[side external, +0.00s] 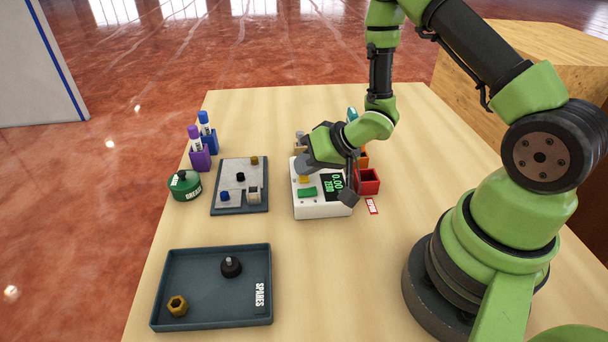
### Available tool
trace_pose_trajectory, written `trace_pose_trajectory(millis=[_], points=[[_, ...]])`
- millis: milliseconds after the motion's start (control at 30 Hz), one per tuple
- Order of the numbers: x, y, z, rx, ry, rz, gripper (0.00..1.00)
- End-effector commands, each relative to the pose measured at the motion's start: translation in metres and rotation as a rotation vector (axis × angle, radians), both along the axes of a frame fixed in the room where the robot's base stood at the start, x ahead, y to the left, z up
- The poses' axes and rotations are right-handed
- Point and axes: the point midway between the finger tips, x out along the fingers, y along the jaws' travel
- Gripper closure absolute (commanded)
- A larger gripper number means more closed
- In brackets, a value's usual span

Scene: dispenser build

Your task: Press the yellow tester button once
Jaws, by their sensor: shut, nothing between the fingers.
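The tester (324,209) is a white box near the middle of the table. It has a dark screen (334,185) with green text reading 0.00 and ZERO, and a green button (307,192). The yellow button (303,180) is on its top face, behind the green one, and is partly covered from above by my gripper. My gripper (304,169) is shut and empty, low over the tester with its tip at the yellow button. I cannot tell whether it touches the button. Part of the tester's back is hidden behind my gripper.
A dark SPARES tray (165,317) is at the front left. A grey board (226,199) with small parts, a green round container (185,187) and purple and blue marker holders (200,159) stand left of the tester. A red bin (369,184) is close on its right.

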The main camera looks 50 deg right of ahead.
Motion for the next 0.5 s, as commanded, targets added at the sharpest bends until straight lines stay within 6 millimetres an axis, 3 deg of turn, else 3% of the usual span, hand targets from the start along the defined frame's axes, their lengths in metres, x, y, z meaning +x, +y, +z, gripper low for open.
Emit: trace_pose_trajectory(millis=[500], points=[[0.0,0.0001,0.003,-0.001,0.0,0.001,1.0]])
